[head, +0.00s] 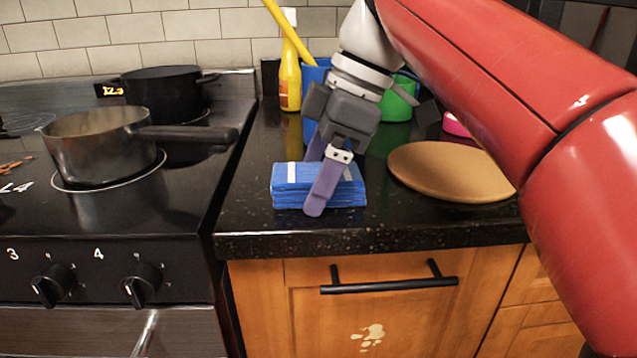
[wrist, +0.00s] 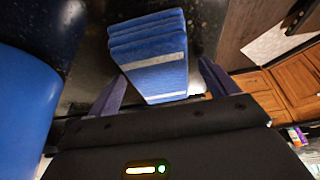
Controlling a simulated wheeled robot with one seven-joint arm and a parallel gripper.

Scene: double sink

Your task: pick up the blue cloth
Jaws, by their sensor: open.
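The blue cloth (head: 291,187) is a folded stack with a pale stripe, lying on the black countertop near its front edge. In the wrist view the cloth (wrist: 150,55) lies between and beyond my two purple fingers. My gripper (head: 316,190) is at the cloth in the head view, with one finger in front of it and hiding part of it. The wrist view shows the gripper (wrist: 160,88) open, with a finger on either side of the cloth's near end. I cannot tell whether the fingers touch it.
A round brown board (head: 450,172) lies right of the cloth. A blue container (head: 314,76), a yellow bottle (head: 290,82) and a green container (head: 398,102) stand behind. The stove at left holds a saucepan (head: 95,150) and a black pot (head: 165,92). Countertop left of the cloth is clear.

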